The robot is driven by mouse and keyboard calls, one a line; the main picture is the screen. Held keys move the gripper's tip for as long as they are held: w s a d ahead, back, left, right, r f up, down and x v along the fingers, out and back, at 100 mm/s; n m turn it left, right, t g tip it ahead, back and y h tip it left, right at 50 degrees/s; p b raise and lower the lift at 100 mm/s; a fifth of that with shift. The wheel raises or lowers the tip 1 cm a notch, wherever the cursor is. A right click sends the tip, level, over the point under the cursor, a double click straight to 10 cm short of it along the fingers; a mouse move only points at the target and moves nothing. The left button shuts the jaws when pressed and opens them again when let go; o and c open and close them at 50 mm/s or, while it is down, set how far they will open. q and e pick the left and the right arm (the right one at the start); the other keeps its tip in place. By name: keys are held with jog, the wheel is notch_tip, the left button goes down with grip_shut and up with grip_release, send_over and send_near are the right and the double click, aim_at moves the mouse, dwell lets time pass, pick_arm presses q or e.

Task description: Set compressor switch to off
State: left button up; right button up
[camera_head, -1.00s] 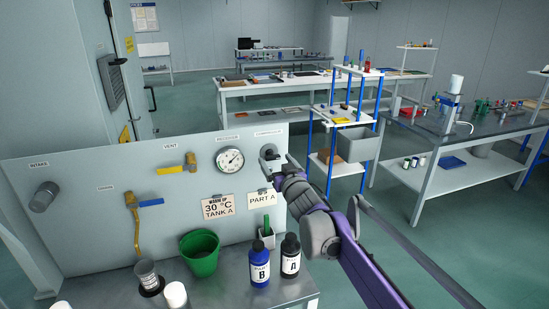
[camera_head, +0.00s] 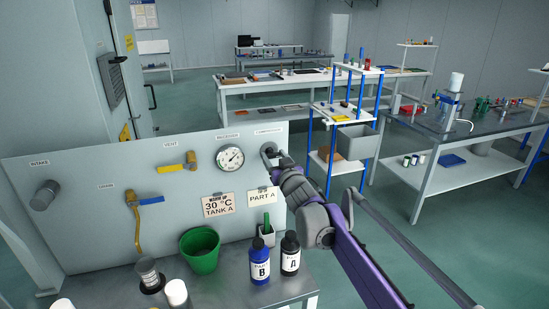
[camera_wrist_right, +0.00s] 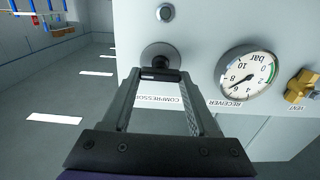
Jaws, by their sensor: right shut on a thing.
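In the right wrist view the switch's round base (camera_wrist_right: 161,54) shows beyond my fingertips. My right gripper (camera_head: 273,158) is at the switch, with its fingers shut on the knob. The COMPRESSOR label (camera_wrist_right: 160,101) shows between the fingers. My left gripper is not in view.
The receiver gauge (camera_head: 230,159) sits just left of the switch. Yellow valves with a vent handle (camera_head: 170,169) and a blue drain handle (camera_head: 152,201) are further left. A green bucket (camera_head: 200,250) and bottles (camera_head: 259,262) stand on the bench below.

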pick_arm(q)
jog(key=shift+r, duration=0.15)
pick_arm(e)
jog(key=shift+n, duration=0.3)
jog(key=n+p, duration=0.2)
jog(key=n, duration=0.2)
jog(key=shift+a, duration=0.1)
jog(key=n+p, duration=0.2)
jog(key=n, duration=0.3)
jog(key=n+p, duration=0.2)
jog(key=n, duration=0.3)
jog(key=shift+a, duration=0.1)
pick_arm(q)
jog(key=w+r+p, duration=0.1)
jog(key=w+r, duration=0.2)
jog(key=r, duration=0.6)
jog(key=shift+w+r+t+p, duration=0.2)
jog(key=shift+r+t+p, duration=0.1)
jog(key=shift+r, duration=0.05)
pick_arm(e)
jog(key=shift+f+n, duration=0.2)
jog(key=shift+n, duration=1.4)
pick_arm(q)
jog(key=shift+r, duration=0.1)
pick_arm(e)
jog(key=o, duration=1.4)
jog(key=shift+s, duration=0.15)
